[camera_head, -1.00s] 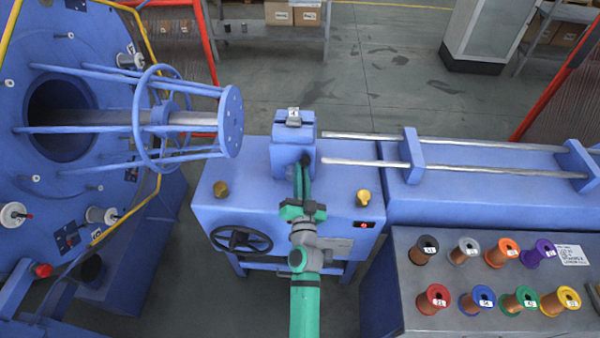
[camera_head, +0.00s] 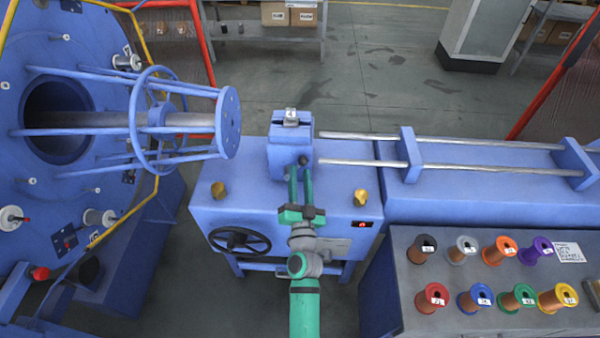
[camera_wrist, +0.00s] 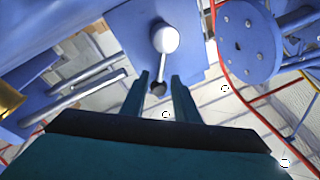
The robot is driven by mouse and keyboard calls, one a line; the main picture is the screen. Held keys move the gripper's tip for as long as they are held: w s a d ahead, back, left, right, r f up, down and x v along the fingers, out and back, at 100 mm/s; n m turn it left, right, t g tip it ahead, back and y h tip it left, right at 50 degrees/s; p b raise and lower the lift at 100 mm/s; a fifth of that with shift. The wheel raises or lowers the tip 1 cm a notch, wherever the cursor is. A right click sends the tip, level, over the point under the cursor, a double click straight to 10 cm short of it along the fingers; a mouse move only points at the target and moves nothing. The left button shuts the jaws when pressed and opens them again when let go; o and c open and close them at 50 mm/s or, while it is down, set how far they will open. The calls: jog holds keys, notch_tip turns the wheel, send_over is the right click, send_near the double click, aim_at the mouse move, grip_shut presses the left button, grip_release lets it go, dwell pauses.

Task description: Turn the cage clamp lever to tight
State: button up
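A lever with a round silver hub (camera_wrist: 165,38), a short shaft and a dark ball knob (camera_wrist: 158,88) sits on the front face of the blue clamp block (camera_head: 290,143). In the wrist view the lever points down the picture, toward my gripper (camera_wrist: 161,76). Its two green fingers are open, one on each side of the knob, with a gap showing on both sides. In the head view my gripper (camera_head: 300,170) is at the block's front face, just below the dark knob (camera_head: 303,160). The hub cannot be made out there.
Two brass knobs (camera_head: 361,198) (camera_head: 218,190) and a black handwheel (camera_head: 240,240) flank the arm on the blue base. Metal rods (camera_head: 365,163) run right from the block. The strander cage (camera_head: 228,122) is at left. Several coloured spools stand on the grey table (camera_head: 410,300).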

jog(key=v, duration=0.9)
jog(key=shift+s+d+r, duration=0.1)
jog(key=shift+r, duration=0.05)
jog(key=s+f+n+g, duration=0.1)
jog(key=s+f+n, duration=0.15)
jog(key=s, duration=0.75)
jog(key=s+f+n+g, duration=0.2)
jog(key=s+f, duration=0.1)
jog(key=s, duration=0.7)
jog(key=s+a+r+n+g, duration=0.1)
jog(key=s, duration=0.6)
jog(key=s+a+r+n+g, duration=0.1)
jog(key=s+a+r, duration=0.1)
jog(key=s, duration=0.6)
jog(key=shift+s+a, duration=0.2)
jog(key=shift+s, duration=0.15)
jog(key=shift+s+a, duration=0.1)
